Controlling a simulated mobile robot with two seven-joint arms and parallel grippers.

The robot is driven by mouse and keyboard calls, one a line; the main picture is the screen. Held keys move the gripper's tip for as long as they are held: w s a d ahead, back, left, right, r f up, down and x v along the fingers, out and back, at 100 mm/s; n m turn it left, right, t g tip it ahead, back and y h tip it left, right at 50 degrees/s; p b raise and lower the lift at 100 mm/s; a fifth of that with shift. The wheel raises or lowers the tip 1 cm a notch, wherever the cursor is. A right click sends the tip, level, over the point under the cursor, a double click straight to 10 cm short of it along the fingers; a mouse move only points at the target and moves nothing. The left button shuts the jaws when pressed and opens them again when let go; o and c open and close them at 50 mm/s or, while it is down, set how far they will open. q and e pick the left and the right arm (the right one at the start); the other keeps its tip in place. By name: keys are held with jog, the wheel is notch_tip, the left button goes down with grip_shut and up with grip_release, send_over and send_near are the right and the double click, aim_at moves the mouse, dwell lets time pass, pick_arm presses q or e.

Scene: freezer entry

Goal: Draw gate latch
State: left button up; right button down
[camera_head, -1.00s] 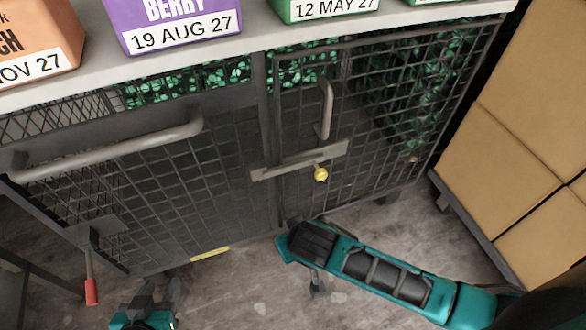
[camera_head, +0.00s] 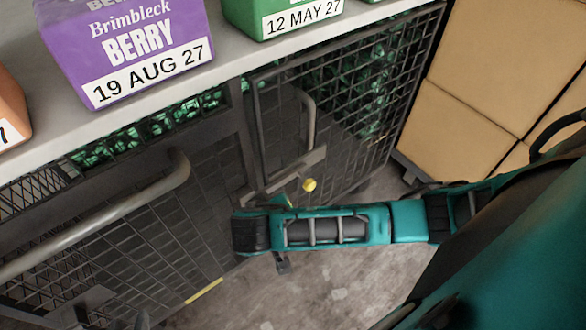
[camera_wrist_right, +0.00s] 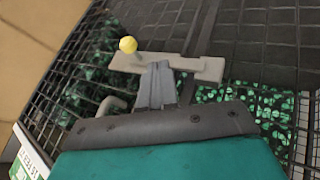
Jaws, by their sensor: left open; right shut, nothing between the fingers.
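The gate latch is a grey flat bar (camera_head: 290,178) with a yellow round knob (camera_head: 311,185), low on the right mesh gate (camera_head: 345,110). In the right wrist view the latch bar (camera_wrist_right: 195,66) and yellow knob (camera_wrist_right: 128,45) show clearly. My right gripper (camera_wrist_right: 158,70) is shut and empty, its fingertips at the latch bar beside the knob; I cannot tell if they touch. In the head view my right wrist hides these fingers.
A grey curved handle (camera_head: 308,118) stands on the right gate above the latch. A long handle bar (camera_head: 110,215) crosses the left panel. A purple tub (camera_head: 130,50) and a green tub (camera_head: 275,18) stand on the shelf above. Cardboard boxes (camera_head: 460,120) are stacked at right.

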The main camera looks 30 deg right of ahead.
jog(key=w+d+f+b, duration=0.1)
jog(key=w+d+f, duration=0.3)
jog(key=d+f, duration=0.3)
jog(key=shift+w+d, duration=0.3)
jog(key=shift+d, duration=0.5)
jog(key=shift+w, duration=0.1)
